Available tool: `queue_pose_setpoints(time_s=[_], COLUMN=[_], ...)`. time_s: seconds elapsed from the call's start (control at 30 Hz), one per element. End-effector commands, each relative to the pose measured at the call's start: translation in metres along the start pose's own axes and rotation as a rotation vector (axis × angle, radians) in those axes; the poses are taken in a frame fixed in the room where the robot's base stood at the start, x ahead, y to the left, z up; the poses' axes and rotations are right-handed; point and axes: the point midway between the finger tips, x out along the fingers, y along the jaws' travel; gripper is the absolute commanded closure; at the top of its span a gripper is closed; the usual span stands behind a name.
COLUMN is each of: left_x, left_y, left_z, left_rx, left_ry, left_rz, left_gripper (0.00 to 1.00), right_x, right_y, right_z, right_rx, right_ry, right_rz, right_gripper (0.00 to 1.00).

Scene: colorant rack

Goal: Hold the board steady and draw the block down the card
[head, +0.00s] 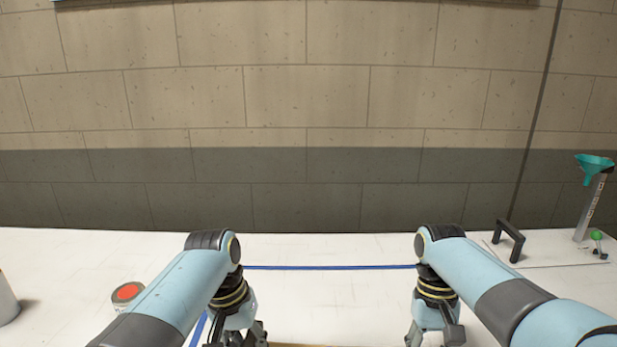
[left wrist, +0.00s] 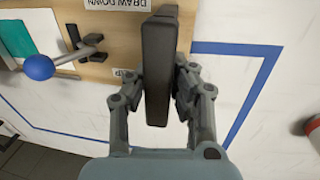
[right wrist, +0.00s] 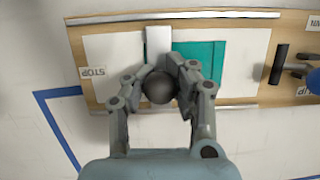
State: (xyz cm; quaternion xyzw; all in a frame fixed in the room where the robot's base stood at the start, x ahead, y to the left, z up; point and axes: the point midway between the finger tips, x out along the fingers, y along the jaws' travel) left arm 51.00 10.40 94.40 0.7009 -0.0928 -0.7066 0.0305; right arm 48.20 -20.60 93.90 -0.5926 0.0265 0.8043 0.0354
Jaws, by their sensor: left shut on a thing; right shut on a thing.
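The wooden board (right wrist: 262,20) lies on the white table; in the head view only a sliver of its edge shows at the bottom. My left gripper (left wrist: 157,85) is shut on the board's dark upright handle (left wrist: 158,50). My right gripper (right wrist: 160,80) is shut on the dark round knob (right wrist: 160,88) of the pale block (right wrist: 158,42). The block rests across the white card (right wrist: 105,52). A teal band (right wrist: 215,60) lies to the block's right, and bare white card lies to its left, towards the STOP label (right wrist: 93,73). The knob hides part of the block.
A blue-knobbed clamp lever (left wrist: 40,67) sits on the board between handle and card. Blue tape (head: 330,267) marks the table around the board.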

Motion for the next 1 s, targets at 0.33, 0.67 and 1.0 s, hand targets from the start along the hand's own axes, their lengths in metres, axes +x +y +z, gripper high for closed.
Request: queue_pose_setpoints(time_s=[0.33,0.67,1.0], left_x=[0.001,0.001,0.001], left_y=[-0.003,-0.003,-0.003], left_z=[0.002,0.002,0.001], left_rx=[0.001,0.001,0.001], left_ry=[-0.004,-0.004,-0.004], left_rz=[-0.006,-0.006,-0.006], left_gripper=[1.0,1.0,1.0], right_x=[-0.002,-0.002,-0.002], right_y=[0.012,0.021,0.025], right_z=[-0.001,-0.001,-0.001], right_rx=[0.002,0.002,0.002], right_ry=[0.004,0.003,0.003], right_rz=[0.003,0.002,0.002], right_gripper=[1.0,1.0,1.0])
